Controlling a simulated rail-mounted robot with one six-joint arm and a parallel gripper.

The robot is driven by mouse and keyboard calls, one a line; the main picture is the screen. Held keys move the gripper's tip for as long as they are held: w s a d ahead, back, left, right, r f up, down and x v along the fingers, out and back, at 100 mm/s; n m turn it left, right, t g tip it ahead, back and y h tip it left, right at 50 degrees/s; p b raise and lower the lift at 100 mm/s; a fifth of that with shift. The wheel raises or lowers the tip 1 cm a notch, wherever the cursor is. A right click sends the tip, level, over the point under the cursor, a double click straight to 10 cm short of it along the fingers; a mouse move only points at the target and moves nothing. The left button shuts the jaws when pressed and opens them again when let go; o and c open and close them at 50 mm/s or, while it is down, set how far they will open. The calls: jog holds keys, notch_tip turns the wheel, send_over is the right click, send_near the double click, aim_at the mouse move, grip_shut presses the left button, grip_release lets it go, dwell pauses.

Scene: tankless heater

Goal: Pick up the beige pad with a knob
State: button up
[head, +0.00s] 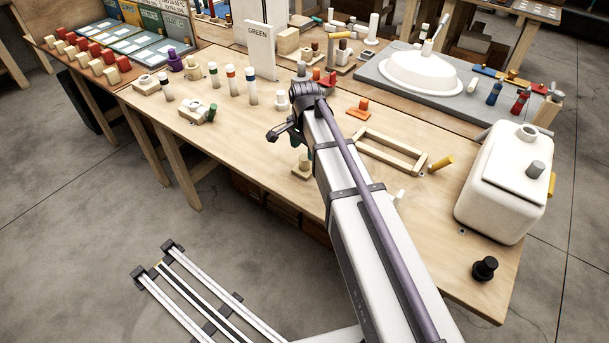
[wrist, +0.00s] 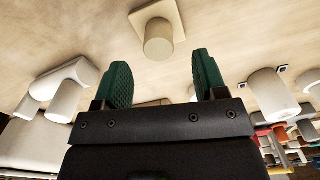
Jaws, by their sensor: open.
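The beige pad with a knob (wrist: 160,30) shows at the top of the wrist view: a square base with a thick round knob. In the head view, a small beige pad with a knob (head: 301,170) sits near the table's front edge, partly hidden by my arm. My gripper (wrist: 161,62) has two green ribbed fingers, spread apart with nothing between them. In the wrist view the knob appears beyond the fingertips, roughly centred on the gap and apart from them. In the head view my gripper (head: 294,140) is above and slightly left of the pad, mostly hidden by the wrist.
A beige rectangular frame (head: 363,155) and a yellow cylinder (head: 441,164) lie right of my arm. A white tank (head: 502,185) stands further right. Several banded cylinders (head: 232,80) and a beige fitting (head: 193,112) stand to the left. Bare table lies left of the pad.

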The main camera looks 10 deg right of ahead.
aim_at(304, 157)
notch_tip(304, 157, down, 7)
jog(key=b, duration=0.5)
jog(key=shift+s+a+r, duration=0.1)
jog(key=shift+r, duration=0.35)
jog(key=c, duration=1.1)
